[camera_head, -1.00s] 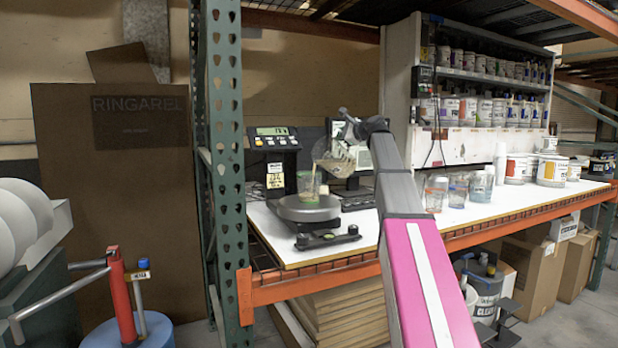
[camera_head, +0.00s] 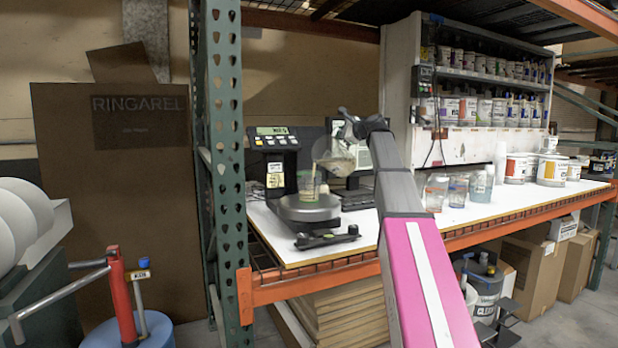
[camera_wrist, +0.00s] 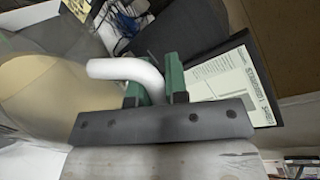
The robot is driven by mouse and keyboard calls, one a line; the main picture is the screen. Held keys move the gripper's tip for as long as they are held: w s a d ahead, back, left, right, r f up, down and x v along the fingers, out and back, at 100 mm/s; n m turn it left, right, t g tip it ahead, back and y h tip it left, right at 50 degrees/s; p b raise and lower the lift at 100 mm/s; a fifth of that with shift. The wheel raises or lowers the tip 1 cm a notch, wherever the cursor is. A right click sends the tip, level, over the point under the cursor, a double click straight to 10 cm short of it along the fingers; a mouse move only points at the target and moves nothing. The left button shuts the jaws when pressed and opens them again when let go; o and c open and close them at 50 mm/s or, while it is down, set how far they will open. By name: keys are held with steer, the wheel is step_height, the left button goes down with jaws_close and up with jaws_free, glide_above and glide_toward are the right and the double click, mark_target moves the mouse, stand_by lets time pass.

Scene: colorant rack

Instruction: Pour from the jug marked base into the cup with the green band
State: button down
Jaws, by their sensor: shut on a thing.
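My gripper (camera_head: 350,120) is shut on the white handle (camera_wrist: 125,70) of the jug, with a green finger on each side of it in the wrist view (camera_wrist: 156,82). The clear jug (camera_head: 338,157) is held tilted, its mouth toward the left, and holds tan liquid. A thin stream shows at its lip, above the cup. The cup with the green band (camera_head: 307,187) stands upright on the round scale plate (camera_head: 307,211). In the wrist view the jug (camera_wrist: 50,90) fills the left side. Its marking cannot be read.
The scale display (camera_head: 276,137) stands behind the cup on the left. Several clear cups (camera_head: 458,192) stand right of my arm. A green rack post (camera_head: 226,150) rises at the left.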

steer(key=d+f+m, duration=0.1)
steer(key=f, duration=0.1)
steer(key=w+d+f+m, duration=0.1)
steer(key=f, duration=0.1)
steer(key=w+d+f+m+y, duration=0.1)
steer(key=shift+w+d+f+m, duration=0.2)
steer(key=shift+f+m, duration=0.2)
steer(key=shift+w+d+f+m+y+b, duration=0.6)
steer(key=shift+w+d+f+m+b, duration=0.65)
steer(key=shift+d+f+m, duration=1.5)
steer(key=r, duration=0.2)
steer(key=a+r+m, duration=0.1)
steer(key=shift+w+r+t, duration=0.25)
steer(key=shift+r+t, duration=0.05)
steer(key=shift+r, duration=0.1)
